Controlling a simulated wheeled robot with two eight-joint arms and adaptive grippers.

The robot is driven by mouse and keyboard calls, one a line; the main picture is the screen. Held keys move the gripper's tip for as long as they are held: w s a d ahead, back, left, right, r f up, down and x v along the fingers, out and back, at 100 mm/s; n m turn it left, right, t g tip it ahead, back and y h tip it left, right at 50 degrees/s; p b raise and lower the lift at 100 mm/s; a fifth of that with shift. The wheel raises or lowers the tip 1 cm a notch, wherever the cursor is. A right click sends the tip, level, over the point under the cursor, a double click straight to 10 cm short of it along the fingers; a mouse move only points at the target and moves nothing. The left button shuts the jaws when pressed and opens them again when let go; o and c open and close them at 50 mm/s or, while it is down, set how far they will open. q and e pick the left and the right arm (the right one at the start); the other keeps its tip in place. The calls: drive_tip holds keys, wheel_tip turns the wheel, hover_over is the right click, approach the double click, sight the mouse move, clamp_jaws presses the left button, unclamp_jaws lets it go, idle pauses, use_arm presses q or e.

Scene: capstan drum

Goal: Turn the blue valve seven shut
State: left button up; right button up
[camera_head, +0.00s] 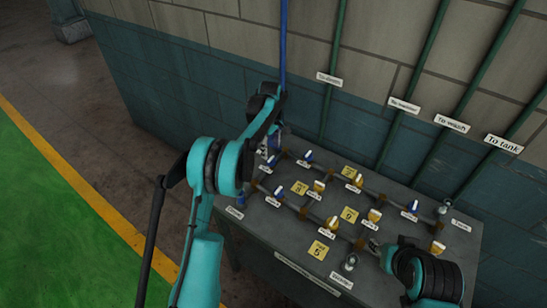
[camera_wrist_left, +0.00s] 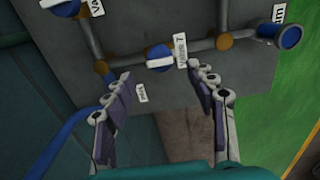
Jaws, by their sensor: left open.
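Blue valve seven (camera_wrist_left: 158,58) shows in the left wrist view on a grey pipe, with a white label beside it reading in part "VALVE 7". My left gripper (camera_wrist_left: 160,85) is open and empty, its two fingers apart on either side below the valve. The fingertips look short of the knob, and I see no contact. In the head view my left gripper (camera_head: 268,145) is over the back left corner of the table, where a small blue valve (camera_head: 272,161) shows partly beside it. My right gripper (camera_head: 376,246) is low at the table's front right; its fingers are too small to judge.
The dark table (camera_head: 262,228) carries pipes with several blue and orange valves and yellow cards (camera_head: 318,250). Another blue valve (camera_wrist_left: 62,7) is at the top left of the wrist view. A blue pipe (camera_head: 283,45) and several green pipes run up the wall behind.

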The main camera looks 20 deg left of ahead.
sight(271, 158)
use_arm(q)
wheel_tip(271, 158, down, 6)
drive_tip(key=shift+r+b, duration=0.1)
drive_tip(key=shift+b, duration=0.35)
drive_tip(key=c, duration=1.2)
